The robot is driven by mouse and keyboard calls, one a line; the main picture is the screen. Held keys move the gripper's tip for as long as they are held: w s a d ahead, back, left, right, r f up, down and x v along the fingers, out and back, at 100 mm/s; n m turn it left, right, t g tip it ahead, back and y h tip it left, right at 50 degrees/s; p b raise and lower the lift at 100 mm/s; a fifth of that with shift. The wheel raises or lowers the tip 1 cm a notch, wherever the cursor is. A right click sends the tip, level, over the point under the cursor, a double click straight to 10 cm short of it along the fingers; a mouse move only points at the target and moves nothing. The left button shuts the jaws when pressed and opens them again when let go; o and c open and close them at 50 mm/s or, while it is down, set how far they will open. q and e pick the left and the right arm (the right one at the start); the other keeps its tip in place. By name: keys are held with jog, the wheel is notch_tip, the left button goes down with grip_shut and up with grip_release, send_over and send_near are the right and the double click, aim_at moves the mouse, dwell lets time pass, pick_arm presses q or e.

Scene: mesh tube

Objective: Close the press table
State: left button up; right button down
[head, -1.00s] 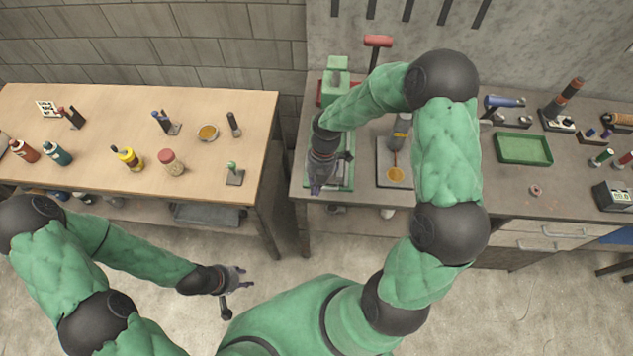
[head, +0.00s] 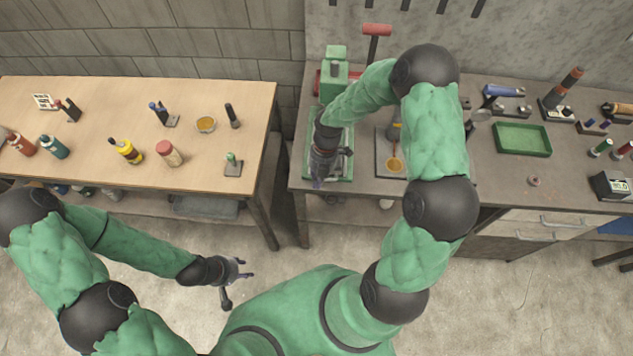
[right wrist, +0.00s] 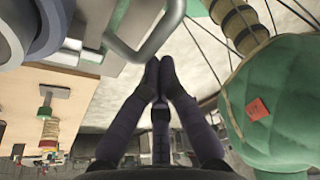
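The green press (head: 336,70) with a red-topped lever (head: 377,30) stands at the left end of the grey bench. Its green lower table (head: 345,168) extends toward the bench's front edge, and my right arm partly covers it. My right gripper (head: 320,180) is over the front part of this table. In the right wrist view, its fingertips (right wrist: 160,66) are together with nothing seen between them. A grey bar handle (right wrist: 152,45) is just beyond the tips; contact cannot be told. My left gripper (head: 246,268) is empty and open, low over the floor, away from the press.
A plate with a small orange dish (head: 395,164) lies right of the press, close to my right forearm. A green tray (head: 522,139) and tools are farther right. A wooden table (head: 90,120) with bottles stands left, across a gap. The floor in front is clear.

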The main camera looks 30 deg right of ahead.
jog(key=w+d, duration=0.1)
jog(key=w, duration=0.1)
jog(key=w+d+b, duration=0.1)
jog(key=w+d, duration=0.2)
jog(key=w, duration=0.2)
jog(key=shift+d+f+b, duration=0.1)
jog(key=shift+d+b, duration=0.05)
jog(key=shift+b, duration=0.25)
jog(key=shift+w+d, duration=0.2)
jog(key=shift+w, duration=0.15)
